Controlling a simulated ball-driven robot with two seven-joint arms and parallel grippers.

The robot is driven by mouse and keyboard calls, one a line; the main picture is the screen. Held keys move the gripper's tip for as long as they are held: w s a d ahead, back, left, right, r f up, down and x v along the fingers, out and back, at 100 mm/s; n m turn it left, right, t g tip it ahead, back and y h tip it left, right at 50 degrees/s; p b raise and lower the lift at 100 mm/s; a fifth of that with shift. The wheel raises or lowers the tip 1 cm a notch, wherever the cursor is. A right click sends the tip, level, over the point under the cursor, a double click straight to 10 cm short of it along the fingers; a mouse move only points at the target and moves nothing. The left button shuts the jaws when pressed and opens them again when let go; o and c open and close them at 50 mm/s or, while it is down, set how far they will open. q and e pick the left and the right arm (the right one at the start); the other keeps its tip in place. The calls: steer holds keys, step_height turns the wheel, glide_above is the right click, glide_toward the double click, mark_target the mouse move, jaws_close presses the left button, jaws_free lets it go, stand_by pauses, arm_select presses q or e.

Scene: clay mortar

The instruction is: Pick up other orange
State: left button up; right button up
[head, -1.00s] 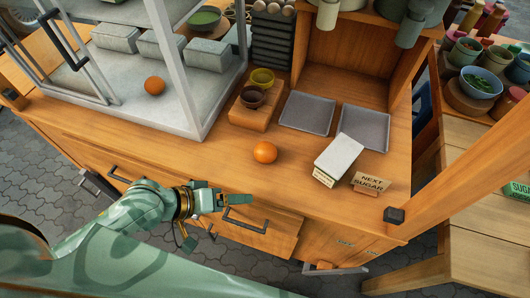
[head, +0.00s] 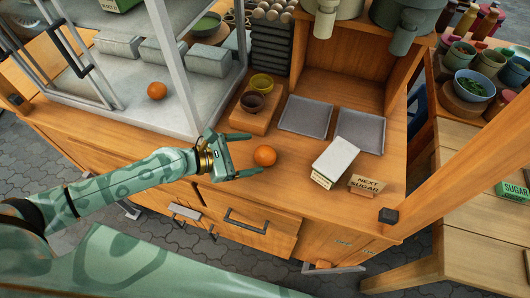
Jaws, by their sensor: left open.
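An orange (head: 265,156) sits on the wooden counter, left of a white box. A second orange (head: 156,91) sits on the pale floor of the glass-framed case at the upper left. My left gripper (head: 251,155) is open, coming in from the left, with its two fingers reaching toward the counter orange, one finger on the far side and one on the near side. I cannot tell whether the fingers touch it. My right gripper is not in view.
A wooden block with two small bowls (head: 253,102) stands behind the orange. Two grey trays (head: 305,116) lie further right. A white box (head: 334,158) and a "NEXT SUGAR" sign (head: 366,184) stand to the right. The case's metal post (head: 173,62) rises left of the gripper.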

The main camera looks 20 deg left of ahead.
mark_target(268, 154)
arm_select(q)
steer(key=x, duration=0.6)
steer(key=shift+d+f+b, duration=0.3)
steer(key=shift+f+b, duration=0.1)
steer(key=shift+f, duration=0.1)
steer(key=shift+s, duration=0.1)
steer(key=c, duration=1.1)
